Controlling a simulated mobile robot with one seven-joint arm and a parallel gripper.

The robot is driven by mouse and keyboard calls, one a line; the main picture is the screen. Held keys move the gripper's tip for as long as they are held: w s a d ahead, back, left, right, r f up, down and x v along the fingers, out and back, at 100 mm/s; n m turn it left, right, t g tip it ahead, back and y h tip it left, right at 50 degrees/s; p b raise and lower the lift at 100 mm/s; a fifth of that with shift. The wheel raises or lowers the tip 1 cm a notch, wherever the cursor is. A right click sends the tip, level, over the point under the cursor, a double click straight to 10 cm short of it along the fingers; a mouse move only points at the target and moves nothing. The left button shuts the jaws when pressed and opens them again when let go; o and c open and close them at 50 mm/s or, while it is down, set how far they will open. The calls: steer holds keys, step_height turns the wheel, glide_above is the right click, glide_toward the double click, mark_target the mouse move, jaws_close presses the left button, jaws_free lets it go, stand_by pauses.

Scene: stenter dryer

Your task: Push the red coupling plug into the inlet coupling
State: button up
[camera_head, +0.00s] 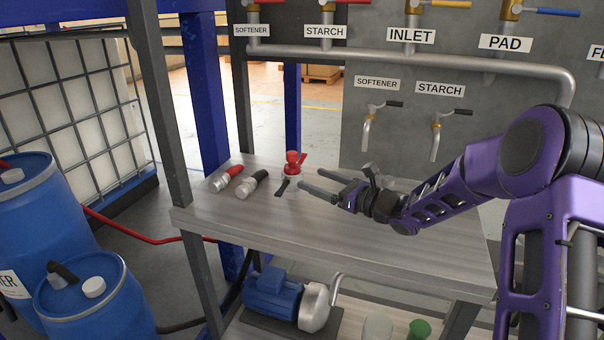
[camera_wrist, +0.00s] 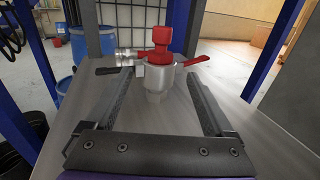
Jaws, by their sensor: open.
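The red coupling plug (camera_head: 292,157) stands upright on top of a silver coupling (camera_wrist: 158,77) on the bench. In the wrist view, the plug (camera_wrist: 162,40) is seated at the coupling's mouth; I cannot tell how deep it sits. A red lever (camera_wrist: 194,62) sticks out on the right of the coupling and a black lever (camera_wrist: 108,71) on the left. My gripper (camera_head: 311,179) is open and empty, to the right of the coupling in the head view. In the wrist view, its fingers point toward the coupling, one on either side, and do not touch the plug.
A red-ended fitting (camera_head: 227,177) and a black-ended fitting (camera_head: 251,184) lie on the bench (camera_head: 360,245), left of the coupling. A dark frame post (camera_head: 160,100) rises at the bench's left. Taps (camera_head: 370,120) hang on the grey panel behind. The bench front is clear.

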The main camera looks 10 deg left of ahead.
steer(key=v, duration=1.1)
steer(key=shift+d+r, duration=0.25)
steer(key=shift+d, duration=0.1)
